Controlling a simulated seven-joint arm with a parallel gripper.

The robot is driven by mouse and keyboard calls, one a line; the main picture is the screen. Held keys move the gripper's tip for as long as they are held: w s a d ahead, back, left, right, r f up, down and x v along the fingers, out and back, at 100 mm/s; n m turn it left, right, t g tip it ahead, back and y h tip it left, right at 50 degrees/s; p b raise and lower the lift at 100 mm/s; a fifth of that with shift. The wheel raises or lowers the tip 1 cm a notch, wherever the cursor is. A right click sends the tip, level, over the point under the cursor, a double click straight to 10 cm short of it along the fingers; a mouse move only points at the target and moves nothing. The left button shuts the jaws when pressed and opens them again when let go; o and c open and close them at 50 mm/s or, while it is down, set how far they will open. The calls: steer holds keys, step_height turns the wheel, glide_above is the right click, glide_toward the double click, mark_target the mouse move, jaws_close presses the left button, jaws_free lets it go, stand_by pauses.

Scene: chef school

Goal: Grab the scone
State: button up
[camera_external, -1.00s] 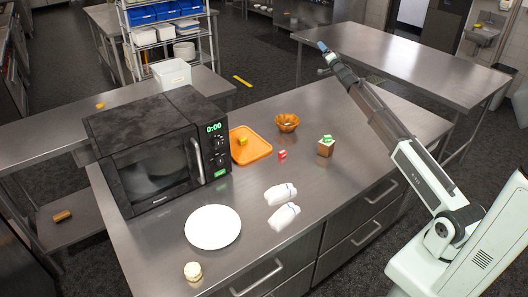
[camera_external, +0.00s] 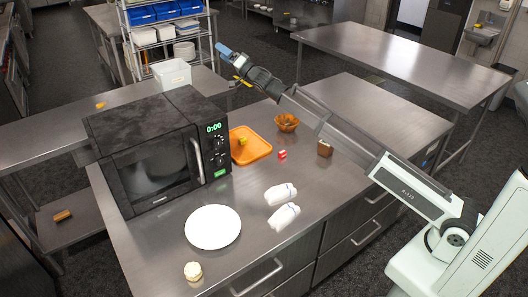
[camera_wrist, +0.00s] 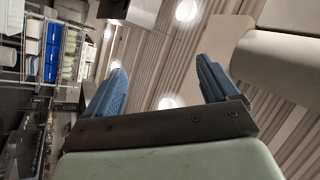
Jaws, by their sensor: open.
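A small cream round thing that looks like the scone (camera_external: 193,271) sits on the steel counter (camera_external: 150,245) at its near left edge, in front of the white plate (camera_external: 213,227). My gripper (camera_external: 224,52) is high above the far side of the counter, well away from the scone, and points up and to the left. In the wrist view, its two blue fingers (camera_wrist: 160,80) are spread apart with nothing between them. The wrist view faces the ceiling and shelves, so the scone does not show there.
A black microwave (camera_external: 155,150) stands left on the counter. An orange tray (camera_external: 250,148), a bowl (camera_external: 287,122), a small red thing (camera_external: 282,155), a brown block (camera_external: 324,149) and two white wrapped things (camera_external: 282,205) lie right of it. The counter around the scone is clear.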

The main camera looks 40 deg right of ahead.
steer(key=s+a+f+g, duration=0.2)
steer(key=s+a, duration=0.2)
steer(key=a, duration=0.6)
steer(key=s+a+f+g+h, duration=0.1)
steer(key=s+a, duration=0.4)
steer(key=a, duration=0.5)
steer(key=s+a+f+g, duration=0.4)
steer(key=a, duration=0.7)
steer(key=shift+s+f+m+h, duration=0.3)
steer(key=shift+s+m+h, duration=0.1)
steer(key=s+a+f+n+g, duration=0.1)
steer(key=s+a+f+g, duration=0.2)
steer(key=s+a, duration=0.5)
steer(key=n+g+h, duration=0.3)
steer(key=n+g, duration=0.8)
steer(key=n, duration=1.2)
glide_toward(194, 267)
steer(key=x, duration=1)
steer(key=shift+a, duration=0.1)
steer(key=shift+c, duration=0.4)
steer(key=c, duration=1.1)
